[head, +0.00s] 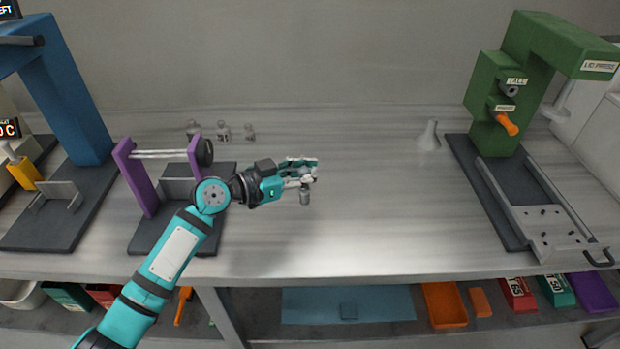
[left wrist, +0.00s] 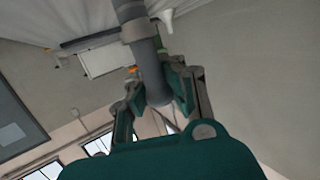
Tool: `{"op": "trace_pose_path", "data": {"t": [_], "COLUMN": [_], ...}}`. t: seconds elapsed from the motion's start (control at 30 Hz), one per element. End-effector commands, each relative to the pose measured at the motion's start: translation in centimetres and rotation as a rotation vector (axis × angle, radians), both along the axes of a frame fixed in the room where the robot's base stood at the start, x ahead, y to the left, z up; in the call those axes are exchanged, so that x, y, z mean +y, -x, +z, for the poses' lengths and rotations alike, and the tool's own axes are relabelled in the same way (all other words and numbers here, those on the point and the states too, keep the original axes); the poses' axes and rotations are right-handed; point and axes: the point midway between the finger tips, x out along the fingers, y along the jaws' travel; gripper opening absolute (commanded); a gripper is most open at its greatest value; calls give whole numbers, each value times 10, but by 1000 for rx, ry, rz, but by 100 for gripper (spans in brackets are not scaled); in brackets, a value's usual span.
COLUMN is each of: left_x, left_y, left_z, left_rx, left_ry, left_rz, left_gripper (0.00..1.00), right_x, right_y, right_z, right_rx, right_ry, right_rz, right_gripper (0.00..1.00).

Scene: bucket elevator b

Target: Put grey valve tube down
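My left gripper (head: 302,172) reaches in from the left over the middle of the metal workbench (head: 370,220). It is shut on the grey valve tube (head: 304,196), a small grey cylinder whose lower part shows below the fingers. In the left wrist view the tube (left wrist: 148,65) sits between the two fingers (left wrist: 157,92), with a wider collar on it. I cannot tell whether the tube's lower end touches the bench. My right gripper is not in view.
A purple stand (head: 138,178) with rollers is left, beside a blue press (head: 68,90). Small grey parts (head: 222,131) and a pale flask-like piece (head: 429,137) stand at the back. A green lid press (head: 497,95) stands right. The bench right of my gripper is clear.

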Motion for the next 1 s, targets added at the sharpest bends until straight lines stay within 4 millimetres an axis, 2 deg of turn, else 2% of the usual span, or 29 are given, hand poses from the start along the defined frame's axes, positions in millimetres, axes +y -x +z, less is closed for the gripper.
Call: {"op": "trace_pose_path", "data": {"t": [0.07,0.33,0.73,1.0], "left_x": [-3,-3,-2,-2], "left_y": [-2,-2,-2,-2], "left_z": [-1,-33,-39,-38], "left_rx": [-1,1,-2,0], "left_ry": [1,2,0,-1], "left_rz": [1,1,1,1], "left_gripper": [0,0,0,32], "right_x": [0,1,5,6], "right_y": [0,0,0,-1], "right_z": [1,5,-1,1], "right_rx": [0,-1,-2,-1], "right_ry": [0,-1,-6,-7], "right_rz": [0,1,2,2], "right_gripper": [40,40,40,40]}}
